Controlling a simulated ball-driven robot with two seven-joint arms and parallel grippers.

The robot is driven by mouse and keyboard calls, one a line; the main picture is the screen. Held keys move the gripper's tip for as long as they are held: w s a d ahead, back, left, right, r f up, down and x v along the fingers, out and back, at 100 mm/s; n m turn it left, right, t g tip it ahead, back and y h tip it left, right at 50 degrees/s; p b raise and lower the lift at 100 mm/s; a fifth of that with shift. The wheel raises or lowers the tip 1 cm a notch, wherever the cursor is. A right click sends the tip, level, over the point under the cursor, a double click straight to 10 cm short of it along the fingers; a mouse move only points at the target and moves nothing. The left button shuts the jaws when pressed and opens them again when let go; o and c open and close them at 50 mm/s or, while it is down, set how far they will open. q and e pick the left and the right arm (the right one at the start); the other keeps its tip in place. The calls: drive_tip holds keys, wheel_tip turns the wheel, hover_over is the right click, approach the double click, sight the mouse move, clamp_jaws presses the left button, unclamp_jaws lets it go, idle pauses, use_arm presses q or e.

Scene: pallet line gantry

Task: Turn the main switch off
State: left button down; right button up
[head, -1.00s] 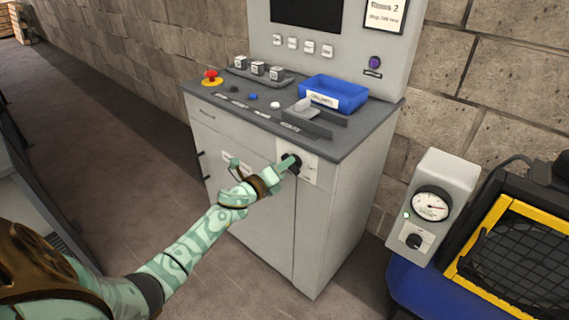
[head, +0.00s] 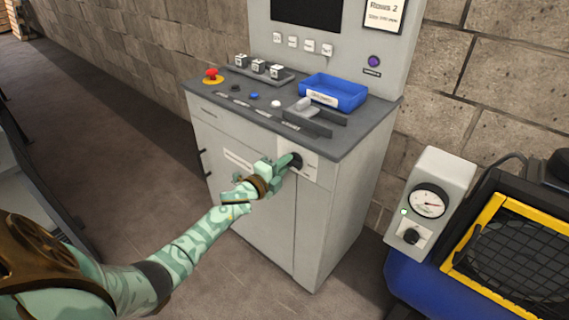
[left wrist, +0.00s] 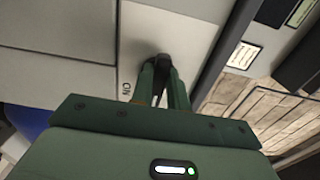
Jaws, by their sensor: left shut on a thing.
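The main switch is a black rotary knob (head: 297,161) on a pale plate (head: 312,168) at the upper right of the grey cabinet's front. My left gripper (head: 288,161) reaches it from the left, with its fingers at the knob. In the left wrist view the two green fingers (left wrist: 161,88) are closed on the black knob (left wrist: 161,60), either side of it. The letters "ON" show on the plate left of the fingers there. The fingers partly hide the knob, so I cannot tell its exact setting. My right gripper is out of view.
The cabinet's top (head: 215,98) holds a red emergency button (head: 212,75), small buttons and a blue tray (head: 334,92). A gauge box (head: 430,205) with its own black knob stands at the right, beside a yellow-framed mesh machine (head: 500,205). Floor is clear left of the cabinet.

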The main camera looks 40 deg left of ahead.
use_arm(q)
drive_tip(key=shift+f, duration=0.1)
idle(0.4)
drive_tip(key=c, duration=1.4)
unclamp_jaws()
drive_tip(key=shift+o, duration=0.2)
drive_tip(key=s+a+p, duration=0.1)
drive_tip(key=s+p, duration=0.2)
drive_tip(key=s, duration=1.3)
drive_tip(key=shift+s+a, duration=0.15)
drive_tip(key=shift+a, duration=0.05)
